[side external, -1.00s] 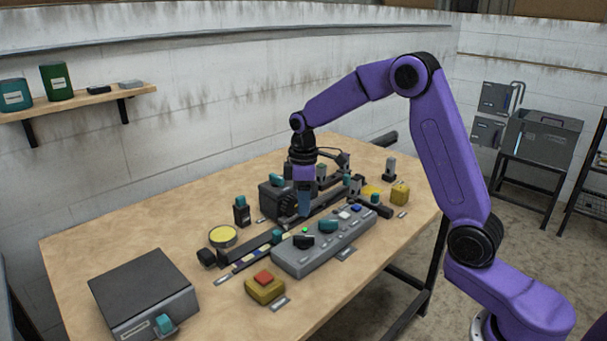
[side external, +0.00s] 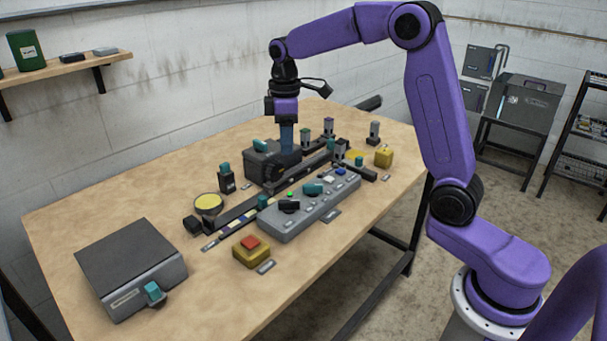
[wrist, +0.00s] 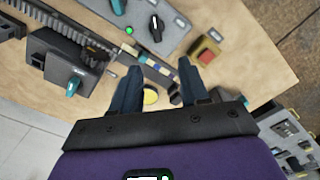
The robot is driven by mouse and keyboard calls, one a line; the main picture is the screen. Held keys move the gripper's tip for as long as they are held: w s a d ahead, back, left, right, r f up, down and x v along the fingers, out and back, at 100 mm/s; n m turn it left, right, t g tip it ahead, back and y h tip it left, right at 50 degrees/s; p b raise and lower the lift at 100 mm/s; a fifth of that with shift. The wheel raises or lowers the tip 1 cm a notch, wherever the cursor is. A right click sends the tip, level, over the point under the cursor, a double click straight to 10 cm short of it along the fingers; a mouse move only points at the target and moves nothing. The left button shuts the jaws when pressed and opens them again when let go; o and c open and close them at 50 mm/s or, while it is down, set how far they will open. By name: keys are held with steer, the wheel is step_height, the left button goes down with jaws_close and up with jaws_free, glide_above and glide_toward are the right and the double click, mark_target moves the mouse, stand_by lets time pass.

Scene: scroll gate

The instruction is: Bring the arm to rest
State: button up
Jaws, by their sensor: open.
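My gripper (side external: 287,138) hangs pointing down above the middle of the wooden table, close to the dark boxy unit (side external: 262,165) with a teal knob. In the wrist view my gripper (wrist: 158,80) shows two separated dark blue fingers with nothing between them. Whether the fingertips touch the unit behind them cannot be told from the side view. My purple arm reaches in from the right with its elbow raised.
A grey control panel (side external: 308,205) with knobs and a green light lies in front of a dark rail (side external: 240,212). A yellow box with a red button (side external: 250,251), a yellow disc (side external: 208,203) and a large dark box (side external: 131,267) stand nearer. The left rear tabletop is clear.

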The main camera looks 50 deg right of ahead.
steer(key=s+a+n, duration=0.2)
steer(key=s+a, duration=0.6)
steer(key=s, duration=0.6)
steer(key=s+d+f, duration=0.1)
steer(key=s+f, duration=0.1)
steer(key=s, duration=0.8)
steer(key=s+d+f+n, duration=0.1)
steer(key=s+f, duration=0.1)
steer(key=s, duration=0.9)
steer(key=shift+d+f, duration=0.25)
steer(key=shift+d, duration=0.1)
